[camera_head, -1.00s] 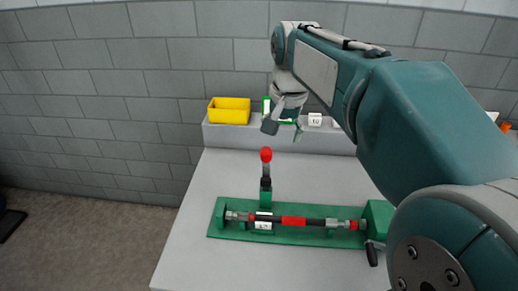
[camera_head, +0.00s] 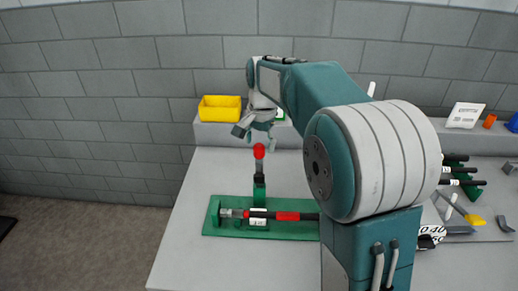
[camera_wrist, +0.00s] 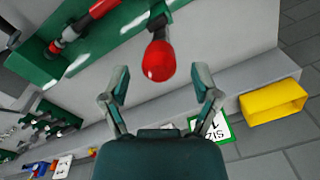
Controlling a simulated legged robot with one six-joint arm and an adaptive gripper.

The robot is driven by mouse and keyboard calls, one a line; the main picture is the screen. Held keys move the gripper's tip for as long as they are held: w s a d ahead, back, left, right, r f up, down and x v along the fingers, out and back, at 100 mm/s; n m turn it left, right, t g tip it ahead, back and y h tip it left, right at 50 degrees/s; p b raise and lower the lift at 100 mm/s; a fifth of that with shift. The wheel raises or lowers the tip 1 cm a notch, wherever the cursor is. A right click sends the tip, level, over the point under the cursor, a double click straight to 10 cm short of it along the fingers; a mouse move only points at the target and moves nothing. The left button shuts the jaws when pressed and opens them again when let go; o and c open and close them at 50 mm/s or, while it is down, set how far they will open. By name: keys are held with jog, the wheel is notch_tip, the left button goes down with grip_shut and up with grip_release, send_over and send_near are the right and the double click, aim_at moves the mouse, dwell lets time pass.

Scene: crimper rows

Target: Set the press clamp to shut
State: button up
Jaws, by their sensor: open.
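The press clamp has a long green base (camera_head: 225,228) on the grey bench. Its lever (camera_head: 259,178) stands upright at the back of the base and ends in a red knob (camera_head: 259,151). A dark rod with a red band (camera_head: 288,216) lies along the base; my arm hides the base's right end. My gripper (camera_head: 257,137) is open and empty, just above and behind the knob in the head view. In the wrist view the knob (camera_wrist: 158,60) shows between the two spread fingers, and no finger visibly touches it.
A yellow bin (camera_head: 220,108) stands on the raised ledge behind, with a green-edged sign (camera_wrist: 213,130) near it. Black-handled tools (camera_head: 460,170) and a yellow-tipped tool (camera_head: 474,220) lie on the right. The bench left of the base is clear.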

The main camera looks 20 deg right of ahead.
jog(key=shift+a+f, duration=0.2)
jog(key=shift+f, duration=0.9)
jog(key=shift+d, duration=0.1)
grip_shut()
